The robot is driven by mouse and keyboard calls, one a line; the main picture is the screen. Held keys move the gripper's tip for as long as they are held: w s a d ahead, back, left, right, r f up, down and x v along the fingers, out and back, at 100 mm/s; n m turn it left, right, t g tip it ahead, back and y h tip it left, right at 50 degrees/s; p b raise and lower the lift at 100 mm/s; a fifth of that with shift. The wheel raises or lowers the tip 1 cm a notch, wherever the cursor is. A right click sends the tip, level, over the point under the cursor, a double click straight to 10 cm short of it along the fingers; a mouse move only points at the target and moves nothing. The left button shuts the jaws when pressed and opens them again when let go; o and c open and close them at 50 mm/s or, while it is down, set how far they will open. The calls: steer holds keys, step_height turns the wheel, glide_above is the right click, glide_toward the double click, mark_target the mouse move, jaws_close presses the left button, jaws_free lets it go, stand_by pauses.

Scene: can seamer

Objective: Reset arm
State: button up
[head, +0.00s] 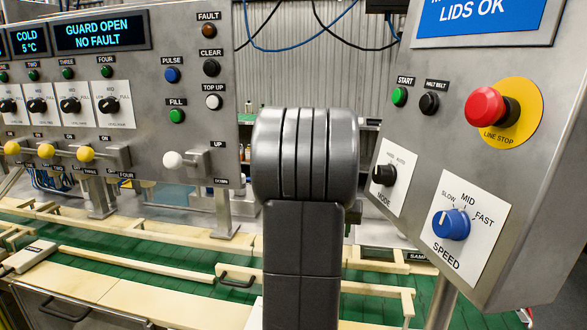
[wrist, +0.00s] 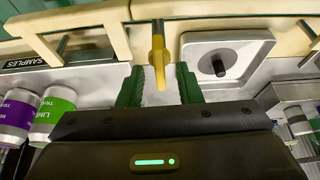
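My gripper (wrist: 159,78) shows in the wrist view with its two green fingers spread apart. A yellow peg-like piece (wrist: 158,50) stands in the gap between the fingertips, and a clear space shows on either side of it. I cannot tell how far beyond the fingertips it lies. In the head view my own grey arm rises in the middle and hides part of the conveyor behind it. My gripper does not show in the head view.
A control panel (head: 190,60) with a "GUARD OPEN NO FAULT" display is at the left. Another panel (head: 450,170) with a red stop button (head: 483,106) stands close on the right. Cans (wrist: 55,112) and a square plate with a black knob (wrist: 218,64) flank my gripper.

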steer(key=shift+w+f, duration=0.2)
steer(key=shift+f, duration=0.15)
steer(key=shift+s+r+m+h+b, duration=0.15)
steer(key=shift+m+h+b, duration=0.2)
steer(key=shift+m, duration=0.35)
steer(key=shift+a+m+g+h+b, duration=0.1)
steer(key=shift+m+g+h+b, duration=0.3)
steer(key=shift+m, duration=1)
steer(key=shift+a+m+g+h, duration=0.1)
steer(key=shift+m+g+h, duration=0.25)
steer(key=shift+m, duration=0.7)
steer(key=shift+m+g+h, duration=0.25)
steer(key=shift+m+h, duration=0.05)
steer(key=shift+m, duration=0.75)
